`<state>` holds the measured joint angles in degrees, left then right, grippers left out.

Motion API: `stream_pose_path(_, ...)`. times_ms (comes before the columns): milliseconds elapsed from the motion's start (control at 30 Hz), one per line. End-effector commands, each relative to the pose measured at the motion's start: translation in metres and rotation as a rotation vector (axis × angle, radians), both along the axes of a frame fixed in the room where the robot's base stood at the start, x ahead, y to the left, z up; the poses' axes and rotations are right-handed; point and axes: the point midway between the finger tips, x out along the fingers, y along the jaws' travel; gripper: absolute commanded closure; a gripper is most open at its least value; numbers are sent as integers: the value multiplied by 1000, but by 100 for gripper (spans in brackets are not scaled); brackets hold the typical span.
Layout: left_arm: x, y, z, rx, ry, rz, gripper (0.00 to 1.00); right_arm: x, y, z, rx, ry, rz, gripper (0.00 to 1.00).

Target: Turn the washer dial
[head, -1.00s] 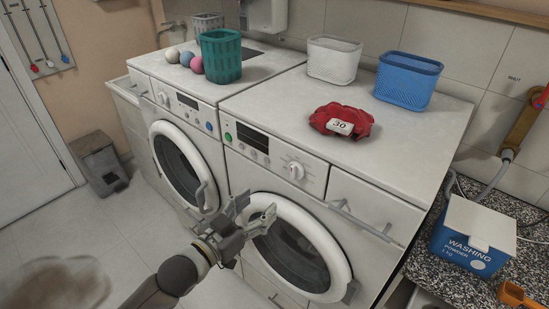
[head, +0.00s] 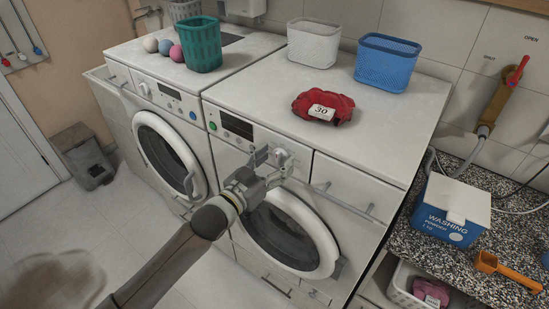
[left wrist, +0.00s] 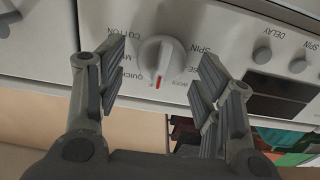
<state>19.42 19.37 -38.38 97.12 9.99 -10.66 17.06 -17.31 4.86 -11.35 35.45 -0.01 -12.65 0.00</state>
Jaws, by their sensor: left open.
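The washer dial (left wrist: 162,56) is a round white knob with a red mark, on the front panel of the right-hand machine (head: 330,190). Words such as COTTON, QUICK, WOOL and SPIN are printed around it. My left gripper (left wrist: 158,72) is open, with one finger on each side of the dial and a gap visible on both sides. In the head view the left gripper (head: 268,163) is in front of the panel and partly covers the dial (head: 283,158). My right gripper is not in view.
A red cloth with a 30 tag (head: 323,107), a white basket (head: 313,43) and a blue basket (head: 387,62) stand on the machine top. A second machine (head: 165,125) is at left. A washing powder box (head: 452,210) and orange scoop (head: 505,268) lie on the right counter.

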Motion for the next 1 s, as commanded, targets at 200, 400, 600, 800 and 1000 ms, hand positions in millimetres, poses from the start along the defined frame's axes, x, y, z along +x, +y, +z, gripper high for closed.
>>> stream_pose_path(200,4,-3,0,0,-1,-1,39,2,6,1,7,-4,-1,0)
stream_pose_path(400,4,-3,0,0,-1,-1,45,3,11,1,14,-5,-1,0)
stream_pose_path(600,3,-3,0,1,-1,0,70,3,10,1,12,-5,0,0)
stream_pose_path(800,3,-3,0,2,-2,-1,84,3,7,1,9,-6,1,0)
stream_pose_path(1000,3,-3,0,35,-25,0,84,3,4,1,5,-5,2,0)
